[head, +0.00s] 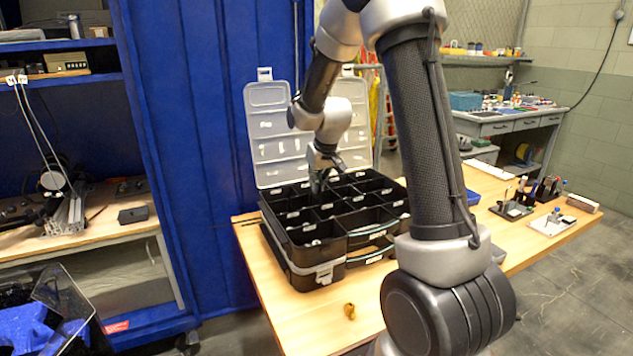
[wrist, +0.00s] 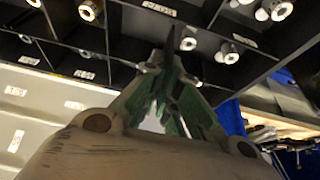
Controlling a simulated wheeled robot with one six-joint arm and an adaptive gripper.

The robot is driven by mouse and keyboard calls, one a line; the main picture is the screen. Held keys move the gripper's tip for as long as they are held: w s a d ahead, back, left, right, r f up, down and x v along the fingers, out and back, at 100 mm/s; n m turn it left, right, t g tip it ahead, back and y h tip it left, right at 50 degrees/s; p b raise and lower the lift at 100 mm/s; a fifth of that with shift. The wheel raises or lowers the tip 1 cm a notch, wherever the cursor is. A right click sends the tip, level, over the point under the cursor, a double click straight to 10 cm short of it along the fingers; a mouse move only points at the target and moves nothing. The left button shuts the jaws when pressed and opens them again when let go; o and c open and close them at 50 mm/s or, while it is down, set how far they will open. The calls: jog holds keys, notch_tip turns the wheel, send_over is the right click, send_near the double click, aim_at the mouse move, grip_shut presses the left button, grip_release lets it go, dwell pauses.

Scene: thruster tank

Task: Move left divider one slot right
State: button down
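The black organizer case (head: 300,262) stands on the wooden table, its lid open behind it. Black divider plates split its tray into compartments. My gripper (head: 318,182) reaches down into the tray, left of its middle. In the wrist view, the gripper's fingers (wrist: 170,62) converge near a thin dark upright divider (wrist: 180,38). I cannot tell whether they are clamped on it. Which divider is the left one is unclear, because my gripper and the steep view hide part of the tray.
The raised clear lid (head: 268,125) stands close behind my gripper. Light-coloured fittings (wrist: 228,52) lie in several compartments. A small brass part (head: 349,311) lies on the table in front of the case. Stationery holders (head: 512,209) stand at right. The table's front left is mostly clear.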

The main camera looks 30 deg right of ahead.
aim_at(317, 198)
jog(key=shift+f, duration=0.45)
jog(key=shift+f, duration=0.3)
jog(key=shift+f, duration=0.35)
jog(key=shift+f, duration=0.5)
dwell(0.3)
jog(key=shift+f, duration=0.25)
jog(key=shift+f, duration=0.2)
dwell(0.3)
jog(key=shift+f, duration=0.35)
jog(key=shift+f, duration=0.35)
jog(key=shift+f, duration=0.45)
